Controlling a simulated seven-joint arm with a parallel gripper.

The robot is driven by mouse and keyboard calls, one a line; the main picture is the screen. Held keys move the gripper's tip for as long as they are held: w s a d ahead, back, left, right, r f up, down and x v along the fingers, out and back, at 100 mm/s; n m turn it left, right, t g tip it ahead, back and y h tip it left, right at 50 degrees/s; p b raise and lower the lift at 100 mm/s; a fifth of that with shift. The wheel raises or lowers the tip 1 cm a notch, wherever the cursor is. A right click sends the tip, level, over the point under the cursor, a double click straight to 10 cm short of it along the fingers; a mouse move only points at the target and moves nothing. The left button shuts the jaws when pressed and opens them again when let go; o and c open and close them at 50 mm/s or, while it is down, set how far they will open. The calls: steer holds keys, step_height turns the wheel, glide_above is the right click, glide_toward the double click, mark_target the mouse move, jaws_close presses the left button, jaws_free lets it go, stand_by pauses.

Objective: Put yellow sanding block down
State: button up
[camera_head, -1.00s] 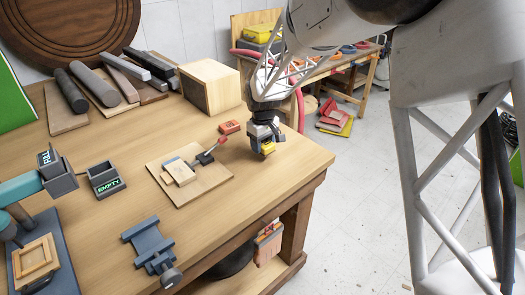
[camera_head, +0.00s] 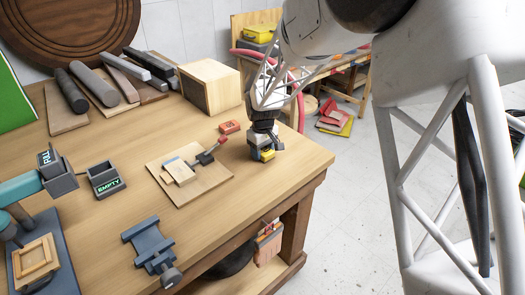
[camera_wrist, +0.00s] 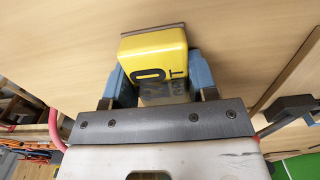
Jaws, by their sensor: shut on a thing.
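The yellow sanding block (camera_wrist: 152,58) shows large in the wrist view, with dark lettering on its face, between the two blue fingers of my gripper (camera_wrist: 158,82). In the head view the yellow block (camera_head: 267,155) is small and low at my gripper (camera_head: 262,148), near the right end of the wooden workbench (camera_head: 225,215). My gripper is shut on the block. The block is at or just above the bench top; I cannot tell whether it touches. Part of it is hidden by the fingers.
A board with a toggle clamp (camera_head: 205,190) lies left of my gripper, and a small red box (camera_head: 229,127) sits just behind it. A wooden box (camera_head: 210,87) stands farther back. A blue-grey vise (camera_head: 150,245) is at the front edge. Bench top in front of the gripper is clear.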

steer(key=shift+f, duration=0.45)
steer(key=shift+f, duration=0.15)
steer(key=o, duration=0.9)
steer(key=shift+s+f, duration=0.1)
steer(key=shift+f, duration=0.1)
steer(key=shift+o, duration=0.6)
steer(key=shift+s+f, duration=0.1)
steer(key=shift+f, duration=0.1)
steer(key=shift+s, duration=0.1)
steer(key=shift+c, duration=0.3)
steer(key=shift+r, duration=0.1)
steer(key=shift+o, duration=0.3)
steer(key=shift+a+r, duration=0.15)
steer(key=shift+r, duration=0.45)
step_height(320, 180, up, 13)
steer(key=shift+w+f, duration=0.2)
steer(key=shift+w, duration=0.1)
